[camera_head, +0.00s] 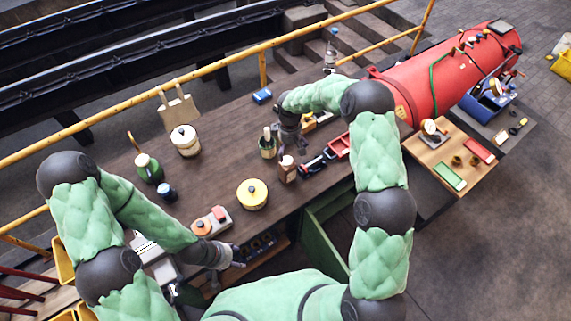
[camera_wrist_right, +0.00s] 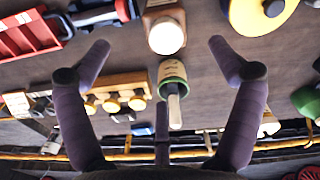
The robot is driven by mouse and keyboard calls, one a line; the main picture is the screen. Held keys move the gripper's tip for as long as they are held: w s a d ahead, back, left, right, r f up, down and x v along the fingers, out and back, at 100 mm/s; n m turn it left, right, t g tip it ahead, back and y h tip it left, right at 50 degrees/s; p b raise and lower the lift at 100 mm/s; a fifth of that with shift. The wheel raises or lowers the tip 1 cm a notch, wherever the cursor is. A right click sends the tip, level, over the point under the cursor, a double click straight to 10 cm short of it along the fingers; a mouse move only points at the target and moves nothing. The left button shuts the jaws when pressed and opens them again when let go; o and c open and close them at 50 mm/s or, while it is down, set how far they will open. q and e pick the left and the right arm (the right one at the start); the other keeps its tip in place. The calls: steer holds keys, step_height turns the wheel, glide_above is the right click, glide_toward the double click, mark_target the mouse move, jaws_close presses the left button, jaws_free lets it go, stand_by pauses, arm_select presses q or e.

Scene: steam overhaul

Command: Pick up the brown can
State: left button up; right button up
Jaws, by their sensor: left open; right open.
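The brown can (camera_head: 287,173) with a pale top stands on the dark workbench (camera_head: 225,160). In the right wrist view, what looks like the same can (camera_wrist_right: 166,36) shows its round pale top, near the upper edge between the fingers. My right gripper (camera_head: 291,147) is open above the bench, just behind the can in the head view. Its two fingers (camera_wrist_right: 160,48) are spread and nothing is held between them. My left gripper (camera_head: 236,257) is open and empty near the front edge of the bench, well away from the can.
A red tray (camera_head: 340,146) lies to the right. A yellow pot (camera_head: 252,194) stands to the left. A red boiler (camera_head: 440,75) lies behind.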

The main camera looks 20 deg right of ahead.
mark_target(288, 160)
step_height(288, 160, down, 4)
steer(key=shift+s+r, duration=0.1)
steer(key=shift+r, duration=0.05)
steer(key=shift+f, duration=0.3)
steer(key=shift+a+f+p, duration=0.15)
steer(key=shift+f+p, duration=0.25)
steer(key=shift+p, duration=0.1)
steer(key=shift+a+f+p, duration=0.2)
steer(key=shift+f+p, duration=0.5)
steer(key=shift+f, duration=1.5)
steer(key=c, duration=1.7)
steer(key=shift+r, duration=0.2)
